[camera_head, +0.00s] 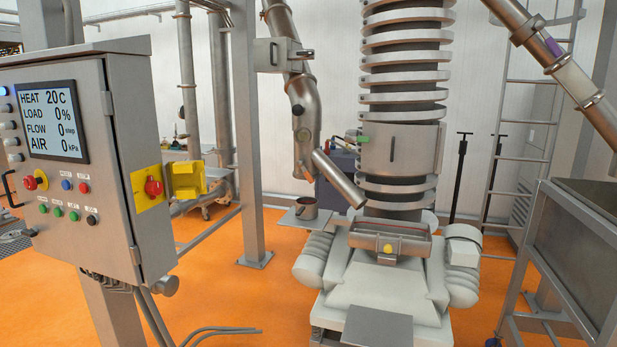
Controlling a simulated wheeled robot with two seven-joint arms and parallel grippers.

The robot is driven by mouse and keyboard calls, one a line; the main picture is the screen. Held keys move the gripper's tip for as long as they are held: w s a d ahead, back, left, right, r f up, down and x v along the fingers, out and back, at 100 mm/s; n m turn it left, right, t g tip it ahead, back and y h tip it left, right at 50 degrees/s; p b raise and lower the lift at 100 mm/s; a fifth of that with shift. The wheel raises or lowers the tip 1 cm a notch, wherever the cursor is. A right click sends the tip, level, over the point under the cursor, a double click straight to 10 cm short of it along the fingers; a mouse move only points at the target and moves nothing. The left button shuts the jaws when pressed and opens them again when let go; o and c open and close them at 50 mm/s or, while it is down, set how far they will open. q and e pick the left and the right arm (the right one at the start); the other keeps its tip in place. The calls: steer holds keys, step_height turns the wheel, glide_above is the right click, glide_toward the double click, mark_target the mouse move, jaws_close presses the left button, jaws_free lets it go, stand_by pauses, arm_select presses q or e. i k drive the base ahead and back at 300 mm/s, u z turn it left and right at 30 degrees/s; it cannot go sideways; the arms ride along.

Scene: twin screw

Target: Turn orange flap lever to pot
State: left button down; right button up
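A small metal pot (306,208) with a side handle stands on a small grey shelf (298,222) in the middle of the head view. Above it a steel pipe (299,95) comes down and forks. Its slanted spout (338,179) points down and right, to the right of the pot. Neither of my grippers is in view.
A grey control cabinet (140,210) with a screen, buttons and a red-and-yellow switch fills the left. A ribbed column (403,100) stands above a white machine base (385,290). A steel hopper (570,235) is at right. Orange floor (225,290) is open between cabinet and machine, with cables lying there.

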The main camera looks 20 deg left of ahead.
mark_target(300, 163)
steer(key=u, duration=0.8)
steer(key=i, duration=2.05)
steer(key=z, duration=1)
